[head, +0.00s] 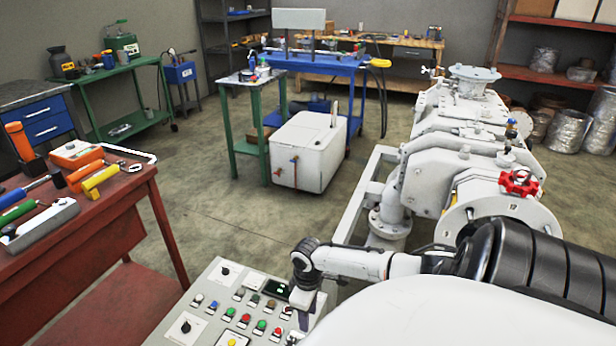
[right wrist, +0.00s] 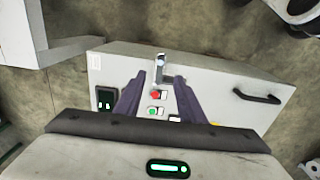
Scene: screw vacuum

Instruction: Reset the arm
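My right arm reaches in from the right in the head view, and my right gripper (head: 306,294) points down over the right part of a grey control panel (head: 208,297). The panel carries red, green and dark buttons, black knobs and a yellow button near its front. In the right wrist view the two dark fingers of my right gripper (right wrist: 159,84) are spread apart with nothing held between them. A small metallic lever or switch (right wrist: 160,66) shows near the fingertips, with a red button (right wrist: 156,95) and a green button (right wrist: 153,111) between the fingers. My left gripper is out of view.
A red table (head: 85,243) with tools stands at the left. A large white vacuum machine (head: 455,150) with a red valve wheel (head: 519,184) stands on the right, beside my arm. A white box (head: 310,150) and a green stand (head: 245,115) are farther back. Open floor lies between.

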